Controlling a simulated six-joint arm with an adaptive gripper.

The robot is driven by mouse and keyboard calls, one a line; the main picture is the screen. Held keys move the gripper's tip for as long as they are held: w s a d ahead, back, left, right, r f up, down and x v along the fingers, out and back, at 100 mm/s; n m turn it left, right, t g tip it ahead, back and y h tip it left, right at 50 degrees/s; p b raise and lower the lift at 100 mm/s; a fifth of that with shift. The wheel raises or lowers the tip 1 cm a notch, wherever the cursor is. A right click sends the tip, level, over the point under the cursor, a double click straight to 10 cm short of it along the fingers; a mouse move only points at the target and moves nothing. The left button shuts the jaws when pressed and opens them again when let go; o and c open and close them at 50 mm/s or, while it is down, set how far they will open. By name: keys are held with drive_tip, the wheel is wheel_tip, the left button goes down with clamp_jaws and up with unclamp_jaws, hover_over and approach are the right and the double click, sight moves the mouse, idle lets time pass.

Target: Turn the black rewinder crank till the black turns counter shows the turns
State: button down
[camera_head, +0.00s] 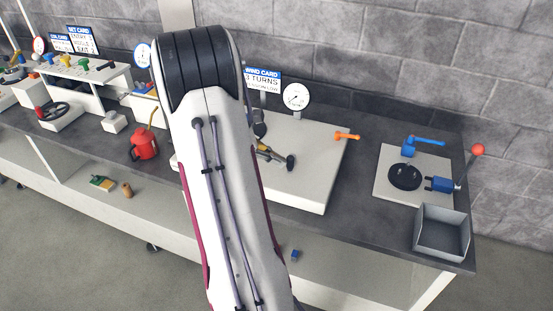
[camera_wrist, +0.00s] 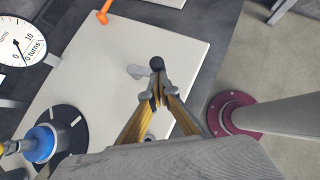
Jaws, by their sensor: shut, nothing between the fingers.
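The black crank knob (camera_wrist: 157,64) shows in the wrist view just beyond my fingertips, beside a pale grey piece on the white board. My gripper (camera_wrist: 155,97) is shut and empty, its tips close to the knob; I cannot tell whether they touch. In the head view my gripper (camera_head: 272,155) is low over the board, largely behind my arm, with the black knob (camera_head: 290,162) at its right. The turns counter (camera_head: 296,96) is a white round dial at the board's back; it also shows cut off in the wrist view (camera_wrist: 12,44). Its exact reading is unclear.
The wind card (camera_head: 263,78) reads 3 turns. An orange handle (camera_head: 346,136) lies at the board's right edge. Farther right are a blue valve handle (camera_head: 428,141), a red-knobbed lever (camera_head: 477,150) and a grey bin (camera_head: 442,233). A red oil can (camera_head: 143,145) stands left.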

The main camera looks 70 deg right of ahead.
drive_tip(key=shift+s, duration=0.15)
drive_tip(key=shift+s+n+t+h, duration=0.1)
drive_tip(key=shift+n+t+h, duration=0.25)
drive_tip(key=shift+n, duration=0.25)
drive_tip(key=shift+s, duration=0.2)
drive_tip(key=shift+s, duration=0.2)
